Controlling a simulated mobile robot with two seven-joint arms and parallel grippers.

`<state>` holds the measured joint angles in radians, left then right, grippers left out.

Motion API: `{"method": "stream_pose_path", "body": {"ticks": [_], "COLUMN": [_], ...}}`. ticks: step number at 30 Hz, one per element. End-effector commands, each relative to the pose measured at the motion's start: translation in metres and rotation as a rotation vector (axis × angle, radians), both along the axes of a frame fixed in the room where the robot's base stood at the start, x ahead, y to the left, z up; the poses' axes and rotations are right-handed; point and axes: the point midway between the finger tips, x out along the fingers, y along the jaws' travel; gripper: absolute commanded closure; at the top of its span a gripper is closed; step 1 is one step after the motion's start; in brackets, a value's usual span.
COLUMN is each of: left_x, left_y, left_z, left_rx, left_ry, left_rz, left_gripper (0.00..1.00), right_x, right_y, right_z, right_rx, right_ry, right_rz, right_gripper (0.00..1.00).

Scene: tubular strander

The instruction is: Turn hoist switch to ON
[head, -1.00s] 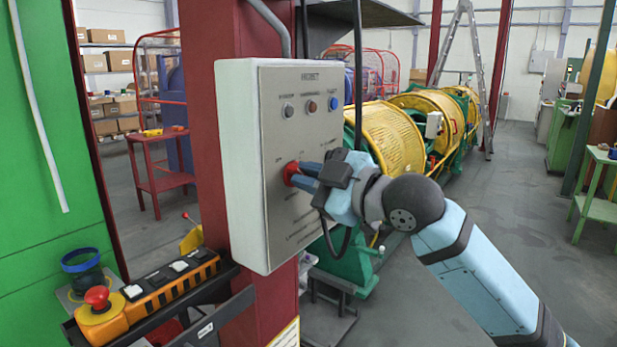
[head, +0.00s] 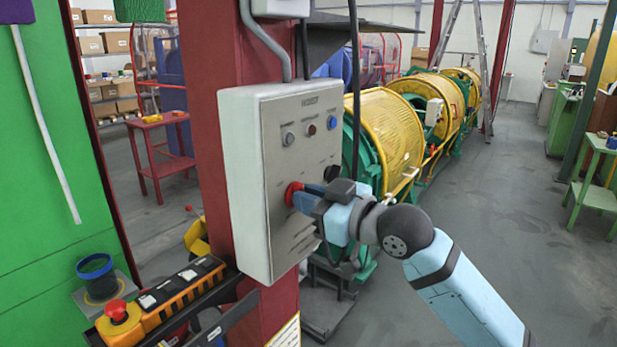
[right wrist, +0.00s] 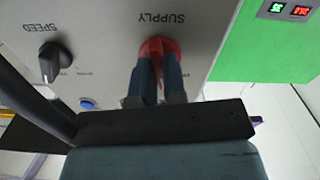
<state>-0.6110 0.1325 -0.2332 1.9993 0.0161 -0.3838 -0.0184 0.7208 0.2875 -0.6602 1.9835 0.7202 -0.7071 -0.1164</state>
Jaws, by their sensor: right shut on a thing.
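The grey hoist box (head: 262,215) is fixed to a red column, with its label at the top of the front plate. A red rotary switch (head: 291,192) sticks out of the plate. My right gripper (head: 301,194) reaches it from the right, its blue fingers shut on the red switch. In the right wrist view the red switch (right wrist: 158,46) sits between the fingertips (right wrist: 158,68), below an upside-down SUPPLY label. The fingers partly cover the switch, and I cannot read its position. My left gripper is not in view.
A black SPEED knob (right wrist: 55,63) and a blue button (right wrist: 88,103) are beside the switch in the right wrist view. An orange control strip with a red mushroom button (head: 117,310) lies at lower left. Yellow strander cages (head: 375,135) stand behind.

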Motion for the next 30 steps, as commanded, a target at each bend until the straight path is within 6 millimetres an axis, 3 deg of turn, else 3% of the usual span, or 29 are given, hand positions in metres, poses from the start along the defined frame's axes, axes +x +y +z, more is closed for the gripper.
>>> {"method": "stream_pose_path", "body": {"ticks": [1,18,30], "left_x": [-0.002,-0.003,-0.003], "left_y": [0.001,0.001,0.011], "left_z": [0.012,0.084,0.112], "left_rx": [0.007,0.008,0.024], "left_ry": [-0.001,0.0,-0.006], "left_rz": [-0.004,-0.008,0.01], "left_gripper": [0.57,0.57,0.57], "right_x": [0.0,0.0,0.0], "right_y": [0.0,0.0,0.0], "right_z": [0.005,0.005,0.002], "right_rx": [0.024,0.343,0.52], "right_ry": [0.04,0.478,0.721], "right_rz": [0.0,0.001,0.001], "right_gripper": [1.0,1.0,1.0]}}
